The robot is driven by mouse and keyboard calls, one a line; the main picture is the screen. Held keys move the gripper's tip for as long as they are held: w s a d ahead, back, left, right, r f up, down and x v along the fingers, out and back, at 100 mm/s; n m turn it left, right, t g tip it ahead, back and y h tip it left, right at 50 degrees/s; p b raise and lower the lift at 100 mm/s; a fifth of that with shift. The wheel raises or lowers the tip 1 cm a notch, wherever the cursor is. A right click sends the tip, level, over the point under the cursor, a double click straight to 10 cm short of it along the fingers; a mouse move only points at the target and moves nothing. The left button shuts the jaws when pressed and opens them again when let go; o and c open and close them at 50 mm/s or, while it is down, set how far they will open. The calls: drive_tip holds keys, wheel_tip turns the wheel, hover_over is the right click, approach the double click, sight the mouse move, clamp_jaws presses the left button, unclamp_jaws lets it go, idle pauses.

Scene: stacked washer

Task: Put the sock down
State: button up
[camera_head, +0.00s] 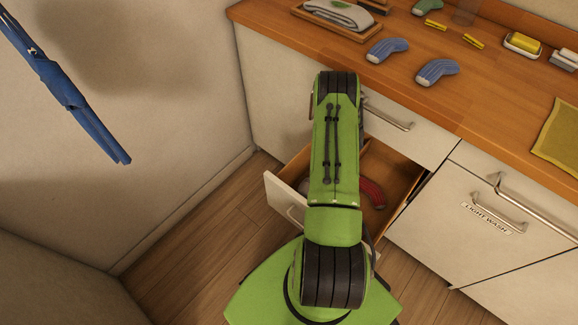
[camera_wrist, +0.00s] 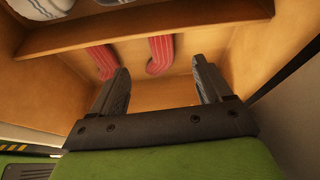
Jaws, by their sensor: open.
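Two red socks with pale stripes lie in the open wooden drawer (camera_wrist: 255,62). In the wrist view, one red sock (camera_wrist: 161,54) lies between and just beyond my fingertips, with no finger clearly pressing on it. The other red sock (camera_wrist: 101,60) is to its left, partly behind my left finger. My gripper (camera_wrist: 160,66) is open, low inside the drawer. In the head view, my arm hides the gripper and much of the drawer (camera_head: 402,172), where a red sock (camera_head: 373,193) shows to the right of the arm.
A wooden divider (camera_wrist: 150,28) crosses the drawer, with pale and grey items (camera_wrist: 45,6) beyond it. On the counter (camera_head: 330,45) lie two blue socks (camera_head: 386,49) (camera_head: 437,71), a green sock (camera_head: 427,6) and a tray with folded cloth (camera_head: 337,14). A blue umbrella-like object (camera_head: 70,95) hangs left.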

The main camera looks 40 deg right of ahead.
drive_tip(key=w+a+r+n+t, duration=0.25)
drive_tip(key=a+r+n, duration=0.3)
drive_tip(key=r, duration=0.35)
drive_tip(key=w+a+r+n+t+h, duration=0.1)
drive_tip(key=w+a+r+n, duration=0.4)
drive_tip(key=r, duration=0.4)
drive_tip(key=w+a+r+n+t, duration=0.1)
drive_tip(key=w+a+r+n, duration=0.15)
drive_tip(key=a+r, duration=0.55)
drive_tip(key=s+a+r+n+t, duration=0.3)
drive_tip(key=s+a+r+n, duration=0.4)
drive_tip(key=a+r+n, duration=0.5)
drive_tip(key=s+a+f+n+t+y, duration=0.1)
drive_tip(key=s+a+f+n+t, duration=0.1)
drive_tip(key=s+a+n, duration=0.6)
drive_tip(key=s+a, duration=0.1)
drive_tip(key=s, duration=0.2)
drive_tip(key=shift+s+a+n+y, duration=0.15)
drive_tip(key=shift+a+n+y, duration=0.15)
drive_tip(key=shift+a+y, duration=0.1)
drive_tip(key=shift+t, duration=0.25)
